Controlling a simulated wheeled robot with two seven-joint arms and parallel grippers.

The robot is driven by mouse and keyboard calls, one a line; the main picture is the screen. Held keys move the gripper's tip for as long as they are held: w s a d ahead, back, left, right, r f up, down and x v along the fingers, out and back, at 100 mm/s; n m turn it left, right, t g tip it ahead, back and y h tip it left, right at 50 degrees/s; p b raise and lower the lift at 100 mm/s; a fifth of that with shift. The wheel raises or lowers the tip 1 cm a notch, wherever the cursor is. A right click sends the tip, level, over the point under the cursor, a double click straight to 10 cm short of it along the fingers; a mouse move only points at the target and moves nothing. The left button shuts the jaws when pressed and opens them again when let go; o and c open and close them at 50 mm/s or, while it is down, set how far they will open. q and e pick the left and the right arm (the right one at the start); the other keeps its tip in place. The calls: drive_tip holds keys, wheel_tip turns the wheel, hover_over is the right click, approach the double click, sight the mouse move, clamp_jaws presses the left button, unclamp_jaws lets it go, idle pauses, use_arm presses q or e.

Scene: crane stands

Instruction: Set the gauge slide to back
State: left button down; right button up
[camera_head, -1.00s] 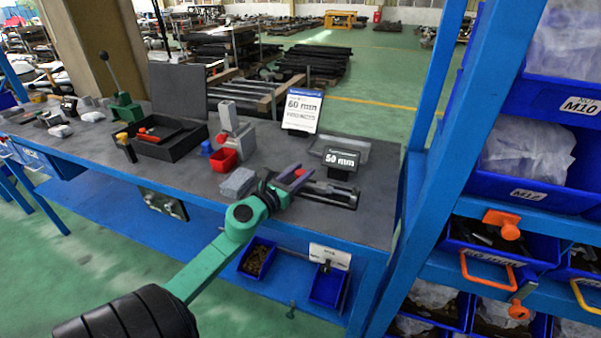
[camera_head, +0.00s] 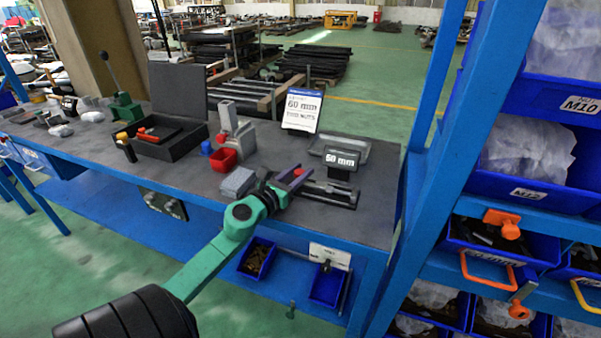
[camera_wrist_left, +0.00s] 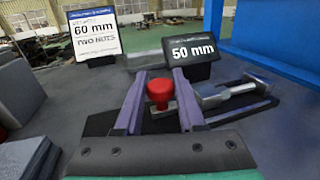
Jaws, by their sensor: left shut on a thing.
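The gauge (camera_head: 335,192) is a dark, low device with a metal bar near the front edge of the bench, below a display reading 50 mm (camera_head: 341,159). In the left wrist view, its metal part (camera_wrist_left: 238,92) lies right of my fingers, and the display (camera_wrist_left: 190,48) stands behind. A red knob (camera_wrist_left: 159,91) on the gauge's slide sits between the fingers of my left gripper (camera_wrist_left: 160,76), which is shut on it. In the head view, my left gripper (camera_head: 300,174) reaches over the gauge's left end and hides part of it. My right gripper is not in view.
A sign (camera_head: 302,109) reading 60 mm stands behind the gauge. A blue rack post (camera_head: 410,190) rises at right.

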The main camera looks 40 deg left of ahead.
use_arm(q)
drive_tip(key=a+b, duration=0.1)
drive_tip(key=s+a+b, duration=0.1)
drive_tip(key=a, duration=0.1)
drive_tip(key=s+a+b, duration=0.1)
drive_tip(key=a, duration=0.1)
drive_tip(key=shift+a+f, duration=0.2)
drive_tip(key=shift+a, duration=0.05)
drive_tip(key=shift+a+r, duration=0.1)
drive_tip(key=shift+a, duration=0.1)
drive_tip(key=shift+d+r, duration=0.1)
drive_tip(key=shift+r, duration=0.05)
drive_tip(key=c, duration=0.5)
unclamp_jaws()
drive_tip(key=shift+s+a, duration=0.15)
drive_tip(key=shift+a, duration=0.05)
drive_tip(key=shift+d, duration=0.1)
